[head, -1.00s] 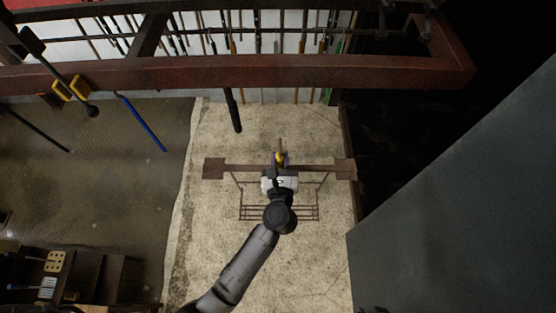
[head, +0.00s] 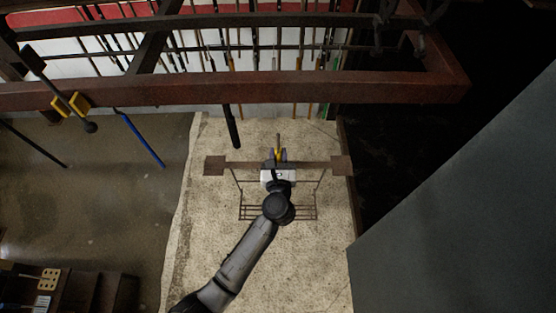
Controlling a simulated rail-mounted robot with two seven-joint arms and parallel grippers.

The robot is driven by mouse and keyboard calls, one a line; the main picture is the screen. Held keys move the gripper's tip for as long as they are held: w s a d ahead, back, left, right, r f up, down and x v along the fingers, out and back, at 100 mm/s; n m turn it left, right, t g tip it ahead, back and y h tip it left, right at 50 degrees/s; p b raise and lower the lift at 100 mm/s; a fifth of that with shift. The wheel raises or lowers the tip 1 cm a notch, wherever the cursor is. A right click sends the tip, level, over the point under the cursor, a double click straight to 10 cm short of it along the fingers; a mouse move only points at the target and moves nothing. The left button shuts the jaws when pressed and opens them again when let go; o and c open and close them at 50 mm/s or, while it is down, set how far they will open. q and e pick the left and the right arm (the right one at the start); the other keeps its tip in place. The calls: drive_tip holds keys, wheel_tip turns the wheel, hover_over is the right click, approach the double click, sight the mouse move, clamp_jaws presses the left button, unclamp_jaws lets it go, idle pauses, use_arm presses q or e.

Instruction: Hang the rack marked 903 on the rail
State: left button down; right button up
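A brown rack (head: 315,166) with a flat crossbar, a square plate at each end and a wire frame below is in the middle of the head view. No number can be read on it. My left gripper (head: 278,154), with yellow on its fingers, is at the middle of the crossbar and appears shut on the rack; the arm hides part of the wire frame. A rust-brown beam (head: 300,88) runs across the upper view, apart from the rack in the picture. I cannot tell whether it is the rail. My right gripper is not in view.
A dark rod (head: 233,130) hangs below the beam, left of the rack. A black-and-yellow fitting (head: 70,104) is on the beam's left. A large grey panel (head: 470,215) fills the lower right. Dark shelving (head: 75,290) stands at lower left. Pale floor lies around the rack.

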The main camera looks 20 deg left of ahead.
use_arm(q)
drive_tip(key=b+x, duration=0.1)
drive_tip(key=x, duration=0.6)
drive_tip(key=shift+w+b, duration=0.25)
drive_tip(key=shift+b, duration=0.05)
idle(0.3)
drive_tip(key=shift+a, duration=0.1)
drive_tip(key=shift+r, duration=0.25)
